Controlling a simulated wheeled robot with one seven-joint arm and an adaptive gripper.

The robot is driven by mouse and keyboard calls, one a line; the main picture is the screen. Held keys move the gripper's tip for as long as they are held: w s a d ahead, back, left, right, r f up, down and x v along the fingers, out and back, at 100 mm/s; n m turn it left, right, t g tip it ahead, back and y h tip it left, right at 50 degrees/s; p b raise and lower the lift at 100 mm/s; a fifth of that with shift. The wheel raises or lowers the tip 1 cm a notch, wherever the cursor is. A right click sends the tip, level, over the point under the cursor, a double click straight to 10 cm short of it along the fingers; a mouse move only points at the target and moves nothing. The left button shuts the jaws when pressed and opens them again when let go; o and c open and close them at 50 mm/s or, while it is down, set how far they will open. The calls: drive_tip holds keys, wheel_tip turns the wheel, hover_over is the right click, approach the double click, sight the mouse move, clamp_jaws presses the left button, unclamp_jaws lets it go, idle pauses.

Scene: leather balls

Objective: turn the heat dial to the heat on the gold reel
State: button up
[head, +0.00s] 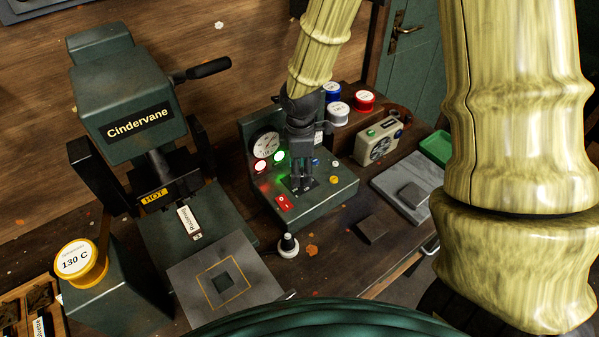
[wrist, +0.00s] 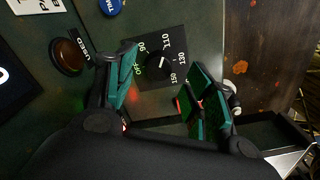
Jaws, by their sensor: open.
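The gold reel (head: 82,262) stands on a dark green block at the far left of the head view, and its white top reads 130 C. The heat dial (wrist: 157,63) is a black knob with a white pointer mark on a square black plate with white numbers. The mark points to the upper right, roughly between 110 and the number to its right; the exact setting is hard to read. My gripper (head: 302,184) is over this plate on the control box and hides the knob in the head view. In the wrist view my gripper (wrist: 166,88) is open, with the knob beyond its fingers.
The control box (head: 312,205) has a gauge (head: 265,143), lit red and green lamps and a red switch (head: 284,203). The Cindervane press (head: 135,105) stands left. Other reels, blue, white and red (head: 364,100), and a radio (head: 379,141) stand behind.

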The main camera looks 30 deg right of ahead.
drive_tip(key=shift+w+f, duration=0.2)
drive_tip(key=shift+f, duration=0.6)
drive_tip(key=shift+s+f, duration=0.2)
drive_tip(key=shift+f, duration=0.05)
drive_tip(key=shift+w+f, duration=0.1)
drive_tip(key=shift+f, duration=0.05)
drive_tip(key=c, duration=1)
drive_tip(key=shift+c, duration=0.2)
